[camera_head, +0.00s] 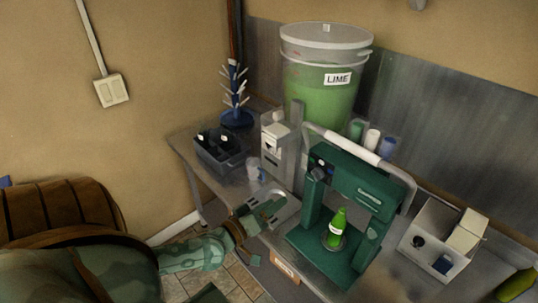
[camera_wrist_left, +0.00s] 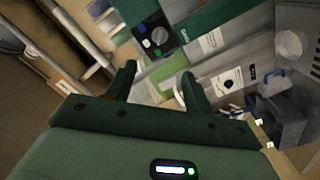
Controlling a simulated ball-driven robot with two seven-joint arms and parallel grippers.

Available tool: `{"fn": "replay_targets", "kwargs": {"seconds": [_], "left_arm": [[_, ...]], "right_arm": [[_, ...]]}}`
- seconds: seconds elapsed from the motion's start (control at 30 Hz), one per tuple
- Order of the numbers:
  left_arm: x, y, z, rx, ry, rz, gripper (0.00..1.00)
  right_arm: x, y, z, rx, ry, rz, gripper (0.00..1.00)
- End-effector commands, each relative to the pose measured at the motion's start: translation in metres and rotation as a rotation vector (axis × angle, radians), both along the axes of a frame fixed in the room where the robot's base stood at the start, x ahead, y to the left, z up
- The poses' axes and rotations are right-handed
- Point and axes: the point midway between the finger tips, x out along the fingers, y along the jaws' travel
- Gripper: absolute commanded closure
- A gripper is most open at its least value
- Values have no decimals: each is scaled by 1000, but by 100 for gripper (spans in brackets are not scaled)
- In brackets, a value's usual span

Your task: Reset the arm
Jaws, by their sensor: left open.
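My left arm comes in from the left, and its left gripper (camera_head: 270,206) is at the table's front edge, just left of the green bench machine. In the left wrist view the left gripper (camera_wrist_left: 157,78) shows two dark green fingers apart, with nothing held between them. A green bottle (camera_head: 337,229) with a pale label stands upright in the green machine (camera_head: 368,190), apart from the gripper. My right gripper does not show in either view.
A large green bucket (camera_head: 326,100) labelled LIME stands at the back. A dark crate (camera_head: 217,153), a blue drying tree (camera_head: 236,100) and a grey-white dispenser (camera_head: 279,150) stand left of the machine. A white box (camera_head: 438,240) stands right. Open floor lies left of the table.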

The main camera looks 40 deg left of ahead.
Motion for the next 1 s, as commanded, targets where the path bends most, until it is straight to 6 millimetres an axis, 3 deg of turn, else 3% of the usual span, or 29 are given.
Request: {"fn": "replay_targets", "kwargs": {"seconds": [0.13,0.67,0.77,0.87,0.97,1.0], "left_arm": [[-8,0,0,-2,-1,0,47],[-8,0,0,0,-1,1,47],[-9,-5,-8,70,28,-34,47],[-20,5,-52,262,134,-78,47],[-43,21,-129,462,290,-118,47],[-56,27,-166,536,360,-135,47]], "right_arm": [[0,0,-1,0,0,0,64],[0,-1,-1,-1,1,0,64],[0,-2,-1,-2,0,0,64],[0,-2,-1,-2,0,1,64],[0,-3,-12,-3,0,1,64],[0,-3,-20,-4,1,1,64]]}}
